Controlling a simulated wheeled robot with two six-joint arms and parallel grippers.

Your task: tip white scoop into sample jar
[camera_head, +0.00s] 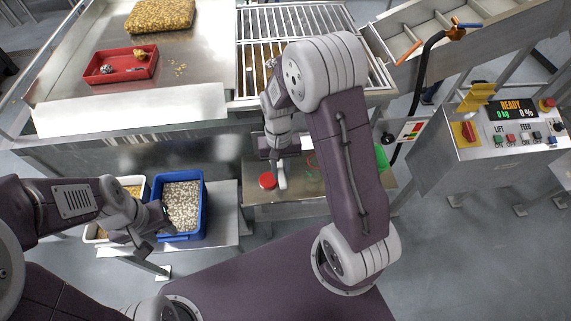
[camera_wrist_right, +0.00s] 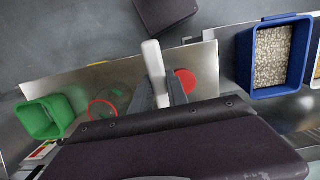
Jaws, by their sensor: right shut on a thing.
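The white scoop (camera_head: 281,179) is in my right gripper (camera_head: 276,157). In the right wrist view the scoop's white bar (camera_wrist_right: 153,60) stands between the two fingertips (camera_wrist_right: 160,92), which are shut on it. Its contents cannot be seen. The clear sample jar with a red rim (camera_wrist_right: 103,109) stands on the metal bench, left of the scoop in the wrist view and apart from it. In the head view my right arm hides most of the jar. A red lid (camera_wrist_right: 187,80) lies on the other side of the scoop. My left gripper (camera_head: 155,231) is open and empty by the blue crate.
A green bin (camera_wrist_right: 40,118) stands at the end of the metal bench (camera_wrist_right: 85,82). The blue crate (camera_head: 204,205) holds pale chips, with another crate beside it. A red tray (camera_head: 103,78) lies on the upper table. A control panel (camera_head: 520,135) is at the right.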

